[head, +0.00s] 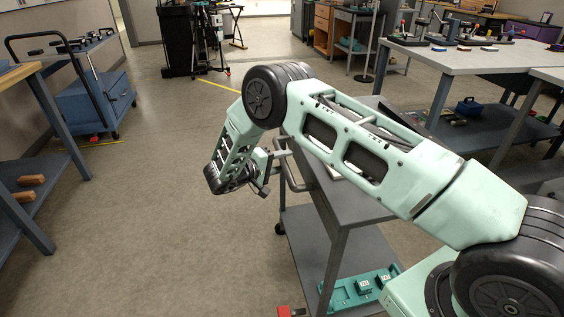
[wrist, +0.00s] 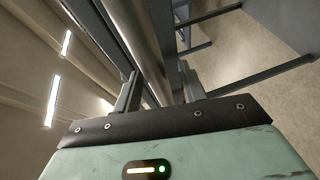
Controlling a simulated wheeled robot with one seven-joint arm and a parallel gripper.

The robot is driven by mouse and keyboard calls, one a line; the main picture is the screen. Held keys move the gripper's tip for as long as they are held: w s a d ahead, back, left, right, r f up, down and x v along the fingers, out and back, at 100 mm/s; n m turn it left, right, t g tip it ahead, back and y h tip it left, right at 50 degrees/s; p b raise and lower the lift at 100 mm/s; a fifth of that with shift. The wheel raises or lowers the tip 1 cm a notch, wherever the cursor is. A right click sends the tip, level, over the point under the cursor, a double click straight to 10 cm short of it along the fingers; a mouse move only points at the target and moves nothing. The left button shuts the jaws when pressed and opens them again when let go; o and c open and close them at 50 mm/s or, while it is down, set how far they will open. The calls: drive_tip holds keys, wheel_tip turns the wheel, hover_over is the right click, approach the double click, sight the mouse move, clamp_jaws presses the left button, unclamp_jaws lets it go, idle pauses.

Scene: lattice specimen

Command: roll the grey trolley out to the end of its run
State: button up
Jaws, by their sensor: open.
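The grey trolley (head: 340,205) stands below my arm in the head view, its top partly hidden by the arm. Its bar handle (head: 290,168) sticks out at its left end. My gripper (head: 268,168) is at that handle, with its jaws open. In the wrist view, a shiny metal bar (wrist: 150,45), which looks like the handle, runs between the two fingers of my gripper (wrist: 162,92). Whether either finger touches the bar, I cannot tell.
A teal tray (head: 345,292) lies on the trolley's lower shelf. A red block (head: 285,311) is near its foot. A blue cart (head: 90,100) stands at the left wall and a grey workbench (head: 450,58) at the right. The floor left of the trolley is clear.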

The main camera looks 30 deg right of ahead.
drive_tip(key=b+v, duration=0.1)
drive_tip(key=v, duration=1.6)
drive_tip(key=shift+a+b, duration=0.25)
drive_tip(key=shift+b, duration=0.05)
drive_tip(key=shift+r, duration=0.1)
idle(1.0)
